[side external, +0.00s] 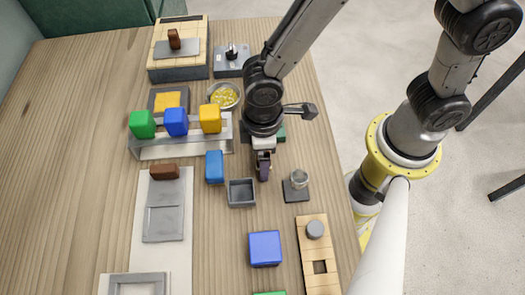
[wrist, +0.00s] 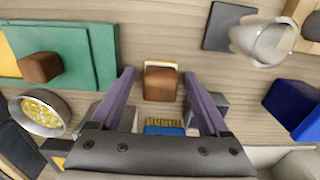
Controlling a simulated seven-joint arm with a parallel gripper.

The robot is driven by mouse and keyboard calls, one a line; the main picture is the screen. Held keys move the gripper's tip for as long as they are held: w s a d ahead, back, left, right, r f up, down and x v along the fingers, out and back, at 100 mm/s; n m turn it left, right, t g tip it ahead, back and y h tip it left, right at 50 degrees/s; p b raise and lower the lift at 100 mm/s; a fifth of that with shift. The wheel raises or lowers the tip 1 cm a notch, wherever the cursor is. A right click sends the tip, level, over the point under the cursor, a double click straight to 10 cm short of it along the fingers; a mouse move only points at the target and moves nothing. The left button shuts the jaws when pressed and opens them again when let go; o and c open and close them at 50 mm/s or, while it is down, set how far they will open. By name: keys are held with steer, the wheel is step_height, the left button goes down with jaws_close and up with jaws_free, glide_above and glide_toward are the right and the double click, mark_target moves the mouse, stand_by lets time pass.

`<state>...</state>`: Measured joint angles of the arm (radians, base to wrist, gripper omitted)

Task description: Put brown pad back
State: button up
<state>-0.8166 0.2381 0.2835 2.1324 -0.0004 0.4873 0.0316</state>
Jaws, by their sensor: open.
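A small brown block, which looks like the brown pad (wrist: 160,84), has a pale edge along its far side. In the wrist view it lies between the fingers of my gripper (wrist: 162,90), with wood showing on both sides of it. My gripper is open and low over the middle of the table in the side view (side external: 262,168); there the arm and fingers hide most of what is beneath. Another brown block (wrist: 40,67) sits on a green plate at the left of the wrist view.
A rack with coloured cubes (side external: 182,150) and a bowl of yellow bits (side external: 224,95) are farther back. A bristled blue item (wrist: 165,127) lies near the fingers.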

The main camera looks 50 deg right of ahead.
step_height(320, 180, up, 12)
steer(key=r, duration=0.1)
steer(key=d+r+m+t+y, duration=0.1)
steer(key=d+r+m+t, duration=0.4)
steer(key=d, duration=0.9)
steer(key=s+d+r+m+h, duration=0.1)
steer(key=s+d+r+m, duration=0.2)
steer(key=d, duration=0.6)
steer(key=s+m, duration=0.1)
steer(key=s, duration=0.1)
steer(key=shift+s+d+t, duration=0.25)
steer(key=shift+s+t, duration=0.05)
